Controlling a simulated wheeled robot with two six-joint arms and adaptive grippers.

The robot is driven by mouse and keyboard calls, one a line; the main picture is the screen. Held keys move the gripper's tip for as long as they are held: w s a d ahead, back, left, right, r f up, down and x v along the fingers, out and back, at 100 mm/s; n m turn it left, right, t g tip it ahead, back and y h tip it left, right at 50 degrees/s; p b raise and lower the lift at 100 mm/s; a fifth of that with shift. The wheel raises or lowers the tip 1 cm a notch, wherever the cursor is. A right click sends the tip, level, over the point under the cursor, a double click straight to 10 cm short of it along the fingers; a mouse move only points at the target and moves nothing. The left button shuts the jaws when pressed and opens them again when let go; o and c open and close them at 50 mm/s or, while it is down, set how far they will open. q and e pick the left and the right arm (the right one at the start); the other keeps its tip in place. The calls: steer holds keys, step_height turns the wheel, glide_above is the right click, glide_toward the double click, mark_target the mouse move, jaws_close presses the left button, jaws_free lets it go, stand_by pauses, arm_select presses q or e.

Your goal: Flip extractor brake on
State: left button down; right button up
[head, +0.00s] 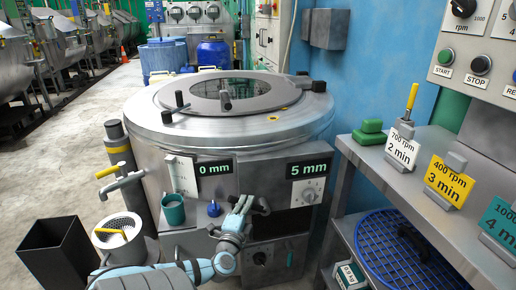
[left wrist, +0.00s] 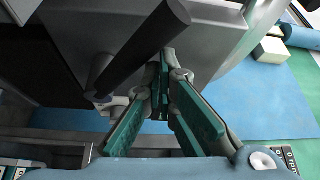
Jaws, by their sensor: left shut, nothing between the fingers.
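The extractor (head: 150,125) is a large round steel machine with a windowed lid and a front panel with displays reading 0 mm and 5 mm. My left gripper (head: 243,203) is in front of its lower front panel, fingers shut with nothing between them. In the left wrist view, the shut fingertips (left wrist: 163,72) are close beside a black cylindrical handle (left wrist: 140,50) on a metal stem. I cannot tell whether they touch it. The handle is mostly hidden behind my gripper in the head view, and no brake label is readable. My right gripper is not in view.
A green mug (head: 173,212) and a small blue knob (head: 213,209) are left of my gripper. A tap (head: 120,180) and a black bin (head: 55,255) stand further left. A metal shelf (head: 375,163) with number cards is at right.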

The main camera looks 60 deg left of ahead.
arm_select(q)
steer(key=shift+s+a+f+b, duration=0.1)
steer(key=shift+f+b, duration=0.05)
steer(key=shift+f, duration=0.35)
steer(key=shift+s+f+b, duration=0.1)
steer(key=shift+f+b, duration=0.05)
steer(key=shift+f, duration=0.35)
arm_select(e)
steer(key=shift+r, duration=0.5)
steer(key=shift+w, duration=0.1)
arm_select(q)
step_height(320, 180, up, 4)
steer(key=w+p, duration=0.2)
steer(key=p, duration=0.2)
steer(key=s+d+f+b, duration=0.1)
steer(key=s+d+f, duration=0.3)
steer(key=d, duration=0.3)
steer(key=shift+s+f, duration=0.35)
steer(key=shift+s, duration=0.25)
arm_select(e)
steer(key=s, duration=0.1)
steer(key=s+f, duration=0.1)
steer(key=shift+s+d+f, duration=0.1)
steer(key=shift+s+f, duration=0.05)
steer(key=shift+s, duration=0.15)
arm_select(q)
steer(key=shift+d, duration=0.15)
